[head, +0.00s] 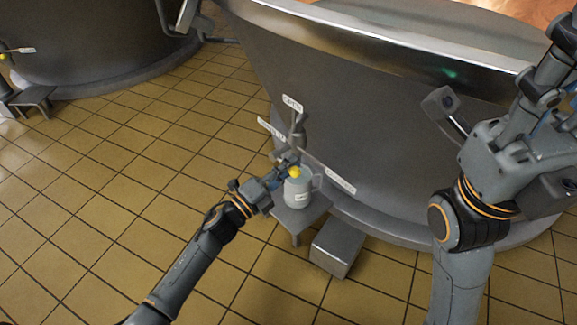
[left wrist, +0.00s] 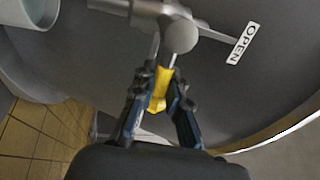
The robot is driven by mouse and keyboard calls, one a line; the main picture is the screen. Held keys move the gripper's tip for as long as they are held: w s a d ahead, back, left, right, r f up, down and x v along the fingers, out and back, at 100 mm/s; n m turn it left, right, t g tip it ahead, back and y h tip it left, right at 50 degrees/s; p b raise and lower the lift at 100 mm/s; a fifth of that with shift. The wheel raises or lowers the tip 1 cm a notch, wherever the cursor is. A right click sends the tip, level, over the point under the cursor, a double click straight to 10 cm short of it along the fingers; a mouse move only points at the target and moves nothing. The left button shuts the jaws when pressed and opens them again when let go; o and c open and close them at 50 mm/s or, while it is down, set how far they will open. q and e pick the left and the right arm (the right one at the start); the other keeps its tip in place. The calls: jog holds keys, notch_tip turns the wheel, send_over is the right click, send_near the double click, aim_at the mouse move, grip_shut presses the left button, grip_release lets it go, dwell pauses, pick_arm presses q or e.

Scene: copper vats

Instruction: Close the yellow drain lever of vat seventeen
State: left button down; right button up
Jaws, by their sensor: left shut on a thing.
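The yellow drain lever (head: 295,171) hangs below a grey valve (head: 299,130) on the side of the large metal vat (head: 390,120). Its handle points downward, away from the OPEN label (head: 292,103) and left of the CLOSED label (head: 340,181). My left gripper (head: 288,163) is shut on the lever's yellow handle. In the left wrist view, the yellow handle (left wrist: 160,88) sits between the two fingers, below the valve (left wrist: 172,28). My right gripper (head: 548,70) is partly in view, raised at the right; its fingertips are not clear.
A light grey jug (head: 298,192) stands on a small metal stool (head: 288,220) just below the lever. A metal box (head: 337,250) stands beside it. Another vat (head: 90,40) stands at the back left. The tiled floor (head: 110,190) at the left is clear.

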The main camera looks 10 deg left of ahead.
pick_arm(q)
jog(key=shift+s+d+f, duration=0.25)
jog(key=shift+s+d, duration=0.1)
jog(key=shift+d, duration=0.1)
jog(key=c, duration=1.3)
grip_release()
jog(key=shift+c, duration=0.2)
jog(key=shift+r, duration=0.15)
jog(key=shift+a, duration=0.1)
jog(key=v, duration=1.2)
jog(key=shift+w, duration=0.1)
